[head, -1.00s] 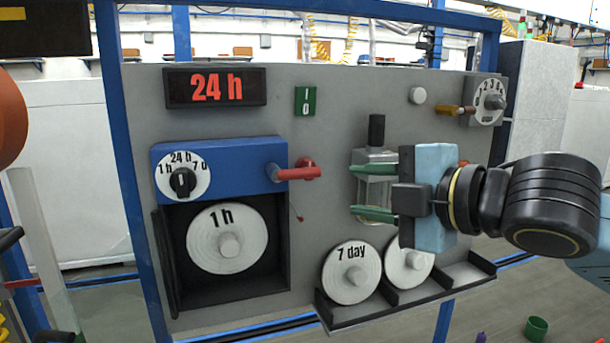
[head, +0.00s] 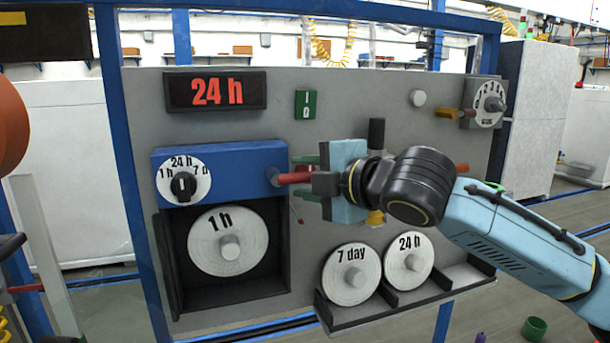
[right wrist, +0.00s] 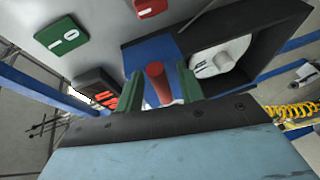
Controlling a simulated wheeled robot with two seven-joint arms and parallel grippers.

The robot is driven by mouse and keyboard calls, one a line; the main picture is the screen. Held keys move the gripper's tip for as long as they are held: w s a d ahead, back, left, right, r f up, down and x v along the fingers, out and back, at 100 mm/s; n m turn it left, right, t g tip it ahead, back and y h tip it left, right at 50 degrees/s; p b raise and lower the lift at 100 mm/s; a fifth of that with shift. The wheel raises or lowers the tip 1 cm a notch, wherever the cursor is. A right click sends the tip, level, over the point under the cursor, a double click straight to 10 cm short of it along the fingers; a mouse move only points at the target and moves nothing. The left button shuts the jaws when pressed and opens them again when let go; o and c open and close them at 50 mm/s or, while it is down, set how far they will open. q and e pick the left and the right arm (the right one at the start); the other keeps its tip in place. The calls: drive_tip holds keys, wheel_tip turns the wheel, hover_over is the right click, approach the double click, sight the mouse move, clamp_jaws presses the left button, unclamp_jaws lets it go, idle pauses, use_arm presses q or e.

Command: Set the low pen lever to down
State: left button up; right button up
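A red lever (head: 288,179) sticks out to the right from the right side of the blue box (head: 225,158) on the grey panel. I take it to be the low pen lever; no label shows on it. My right gripper (head: 303,178) has its green fingers apart, one above and one below the lever's outer part. In the right wrist view the lever (right wrist: 157,84) stands between the fingers (right wrist: 158,88), with a gap on each side. My left gripper is not in view.
Below the box is a dark recess with a 1 h disc (head: 228,241). A rack (head: 400,300) below holds the 7 day (head: 351,274) and 24 h (head: 409,259) discs. A dark upright handle (head: 376,132) is close behind my right gripper. A green switch (head: 305,104) sits above.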

drive_tip(key=shift+w+a, duration=0.15)
clamp_jaws()
drive_tip(key=shift+f, duration=0.15)
idle(0.4)
drive_tip(key=shift+a+f+m+t+y+b, duration=0.2)
drive_tip(key=shift+f+m+t+y, duration=0.2)
drive_tip(key=shift+m, duration=0.75)
drive_tip(key=shift+a+f+m+t+y+b, duration=0.2)
drive_tip(key=shift+f+m+t+y, duration=0.25)
drive_tip(key=shift+m, duration=0.65)
drive_tip(key=shift+a+f+m+t+y+b, duration=0.1)
drive_tip(key=shift+f+m+t+y+b, duration=0.3)
drive_tip(key=shift+m, duration=0.75)
drive_tip(key=shift+s+f, duration=0.1)
drive_tip(key=shift+s, duration=0.1)
